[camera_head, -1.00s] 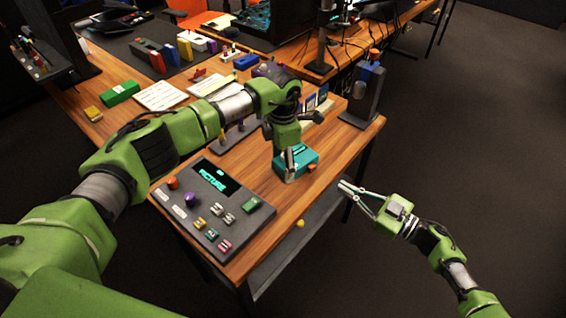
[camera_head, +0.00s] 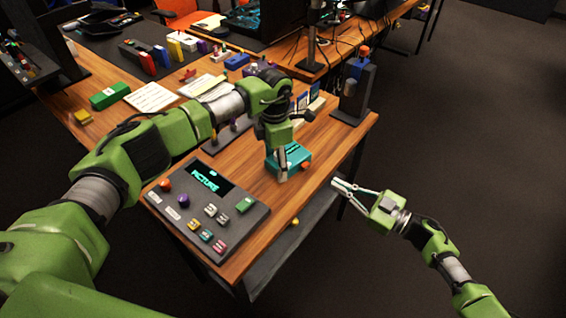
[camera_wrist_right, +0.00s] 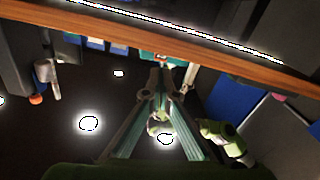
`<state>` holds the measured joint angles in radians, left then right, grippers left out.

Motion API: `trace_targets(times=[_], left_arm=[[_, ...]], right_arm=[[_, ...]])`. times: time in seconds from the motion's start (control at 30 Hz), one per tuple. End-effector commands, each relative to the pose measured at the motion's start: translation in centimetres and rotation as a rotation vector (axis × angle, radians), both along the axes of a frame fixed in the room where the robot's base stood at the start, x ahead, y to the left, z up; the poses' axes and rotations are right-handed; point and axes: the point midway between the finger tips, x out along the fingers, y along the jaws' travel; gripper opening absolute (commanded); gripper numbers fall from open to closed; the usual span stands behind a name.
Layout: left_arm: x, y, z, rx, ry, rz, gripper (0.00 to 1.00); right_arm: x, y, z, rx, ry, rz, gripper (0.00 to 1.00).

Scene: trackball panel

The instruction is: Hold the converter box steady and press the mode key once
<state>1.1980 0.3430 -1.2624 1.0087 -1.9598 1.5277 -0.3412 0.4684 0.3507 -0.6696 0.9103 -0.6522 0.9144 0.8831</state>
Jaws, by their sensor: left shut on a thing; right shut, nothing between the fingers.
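The converter box, which I take to be the teal box (camera_head: 290,158), sits on the wooden table near its right edge. My left gripper (camera_head: 282,172) comes down on its left front side and is shut on it. An orange-red key (camera_head: 305,166) shows at the box's right end; I cannot read a label on it. My right gripper (camera_head: 334,184) is shut and empty, off the table's right edge and apart from the box. In the right wrist view its fingers (camera_wrist_right: 160,72) converge towards the table edge, with a sliver of teal just beyond the tips.
A grey panel (camera_head: 240,234) with a lit display, coloured keys and a purple ball stands front left of the box. A dark stand (camera_head: 356,92) is at the table's far right corner. The table edge (camera_wrist_right: 215,62) crosses above my right fingers. Free floor lies right.

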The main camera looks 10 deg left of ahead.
Motion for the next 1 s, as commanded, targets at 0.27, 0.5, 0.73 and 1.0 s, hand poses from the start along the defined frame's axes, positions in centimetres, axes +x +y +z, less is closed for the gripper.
trace_targets(times=[0.27, 0.5, 0.73, 1.0], left_arm=[[-0.2, 0.0, -0.2, 0.002, 0.005, -0.001, 0.36], [-0.2, 0.0, -0.2, 0.002, 0.005, -0.001, 0.36], [-0.2, 0.0, -0.3, 0.002, 0.005, -0.001, 0.36], [-0.2, 0.0, -0.3, 0.002, 0.005, -0.001, 0.36]], right_arm=[[2.4, 0.6, -1.6, -0.263, -0.292, -0.138, 0.00], [5.1, -0.3, -2.8, -0.682, -0.651, -0.281, 0.00], [3.8, 0.5, -3.0, -1.081, -0.919, -0.350, 0.00], [-1.4, 1.1, -0.7, -1.458, -1.061, -0.397, 0.00]])
